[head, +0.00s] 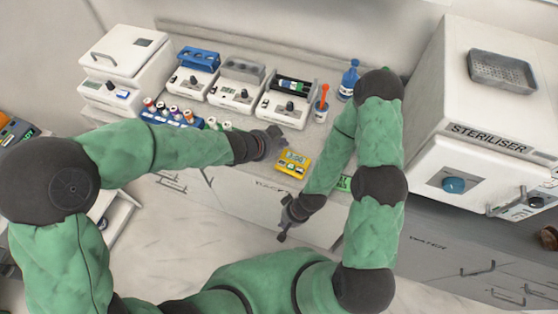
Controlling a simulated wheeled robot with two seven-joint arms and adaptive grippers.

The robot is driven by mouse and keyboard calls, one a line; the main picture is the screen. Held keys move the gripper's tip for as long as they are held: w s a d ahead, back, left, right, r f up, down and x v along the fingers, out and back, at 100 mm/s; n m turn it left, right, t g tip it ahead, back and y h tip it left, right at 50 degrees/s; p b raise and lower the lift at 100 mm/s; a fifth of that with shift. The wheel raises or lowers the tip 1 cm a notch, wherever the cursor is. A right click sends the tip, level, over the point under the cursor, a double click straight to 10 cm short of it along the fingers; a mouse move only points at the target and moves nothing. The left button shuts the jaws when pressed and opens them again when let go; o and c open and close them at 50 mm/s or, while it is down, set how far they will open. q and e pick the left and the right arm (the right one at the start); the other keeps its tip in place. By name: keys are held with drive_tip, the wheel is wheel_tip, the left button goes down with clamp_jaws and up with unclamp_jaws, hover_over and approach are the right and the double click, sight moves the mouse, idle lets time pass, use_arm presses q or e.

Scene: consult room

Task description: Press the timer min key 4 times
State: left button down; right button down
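The yellow timer (293,161) lies near the front edge of the counter, with a pale green display at its top. Its digits and key labels are too small to read surely. My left gripper (278,145) is just behind and to the left of the timer, close above the counter. Whether it touches the timer cannot be told, and its fingers are too small and dark to judge. My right gripper (284,233) hangs lower, in front of the counter edge and apart from the timer. Nothing shows in it, and its finger gap is unclear.
White devices (236,84) line the back of the counter. Several capped vials in a blue rack (172,117) stand at left. A blue bottle (349,80) and a cup with an orange-handled tool (322,105) stand behind the timer. The steriliser (480,130) is at right.

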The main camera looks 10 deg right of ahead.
sight(281, 164)
use_arm(q)
drive_tip(key=shift+f, duration=0.15)
wheel_tip(281, 164, down, 8)
drive_tip(key=b, duration=0.8)
drive_tip(key=shift+f+b, duration=0.25)
drive_tip(key=shift+b, duration=0.15)
drive_tip(key=shift+f, duration=0.15)
idle(0.8)
drive_tip(key=shift+f+b, duration=0.3)
drive_tip(key=shift+b, duration=0.05)
drive_tip(key=shift+f+b, duration=0.35)
drive_tip(key=shift+f, duration=0.05)
idle(0.7)
drive_tip(key=shift+r, duration=0.1)
drive_tip(key=shift+r+p, duration=0.75)
drive_tip(key=shift+p, duration=0.15)
